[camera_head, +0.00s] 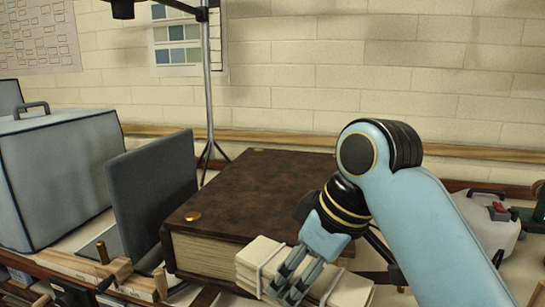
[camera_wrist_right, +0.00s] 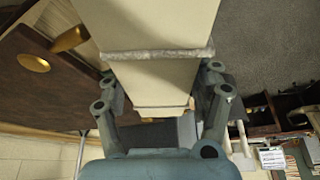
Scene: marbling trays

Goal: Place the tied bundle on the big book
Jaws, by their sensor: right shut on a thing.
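The tied bundle (camera_head: 256,256) is a cream block of layers bound with pale string. My right gripper (camera_head: 288,287) is shut on it, with a finger on either side in the right wrist view (camera_wrist_right: 160,82). The big book (camera_head: 255,185) is thick, with a brown cover, pale page edges and gold corners. It lies flat behind the bundle in the head view, and its cover shows at the left of the right wrist view (camera_wrist_right: 40,90). The bundle overlaps the book's front right edge in the picture; I cannot tell whether they touch. My left gripper is out of view.
A dark grey upright panel (camera_head: 153,188) stands just left of the book, with a large grey case (camera_head: 60,170) beyond it. A stand's pole (camera_head: 208,90) rises behind. A pale container (camera_head: 490,225) stands at right. The visible book cover is clear.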

